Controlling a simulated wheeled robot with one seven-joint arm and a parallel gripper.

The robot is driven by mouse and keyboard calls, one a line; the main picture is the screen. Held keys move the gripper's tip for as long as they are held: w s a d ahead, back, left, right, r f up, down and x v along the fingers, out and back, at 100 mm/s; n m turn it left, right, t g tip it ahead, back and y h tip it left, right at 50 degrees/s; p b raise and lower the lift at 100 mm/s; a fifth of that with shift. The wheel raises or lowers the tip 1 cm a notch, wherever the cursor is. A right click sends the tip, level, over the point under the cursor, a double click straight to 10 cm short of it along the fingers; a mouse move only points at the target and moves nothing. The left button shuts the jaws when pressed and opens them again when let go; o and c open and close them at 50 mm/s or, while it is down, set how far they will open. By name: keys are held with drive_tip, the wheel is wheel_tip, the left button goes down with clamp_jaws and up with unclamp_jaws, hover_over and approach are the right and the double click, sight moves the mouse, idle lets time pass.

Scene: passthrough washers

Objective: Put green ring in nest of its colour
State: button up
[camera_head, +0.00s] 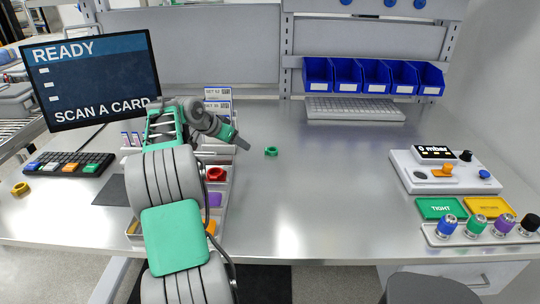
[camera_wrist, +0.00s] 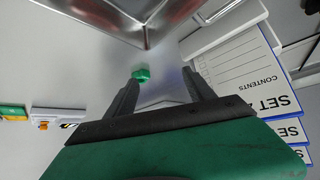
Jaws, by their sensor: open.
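The green ring (camera_head: 271,151) lies alone on the grey bench top, right of my gripper (camera_head: 243,146). In the wrist view a small green thing (camera_wrist: 141,74), which looks like this ring, lies near the tip of the left finger. My gripper (camera_wrist: 160,78) is open, with nothing held between its fingers. The nest tray (camera_head: 230,185) stands left of the ring, largely hidden behind my arm. A red piece (camera_head: 216,174) and a purple piece (camera_head: 214,199) show in it. I cannot make out a green nest.
Label cards (camera_head: 218,94) stand behind the tray and show large in the wrist view (camera_wrist: 235,70). A yellow ring (camera_head: 20,188) lies at the far left by the keyboard (camera_head: 70,164). The gauge box (camera_head: 445,172) stands at the right. The bench middle is clear.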

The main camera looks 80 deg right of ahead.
drive_tip(key=m+g, duration=0.2)
approach(275, 149)
drive_tip(key=shift+w+f, duration=0.25)
drive_tip(key=shift+w, duration=0.15)
drive_tip(key=x, duration=0.3)
drive_tip(key=p+x, duration=0.1)
drive_tip(key=x, duration=0.3)
drive_tip(key=shift+s, duration=0.45)
drive_tip(key=shift+c, duration=0.2)
drive_tip(key=shift+r, duration=0.1)
clamp_jaws()
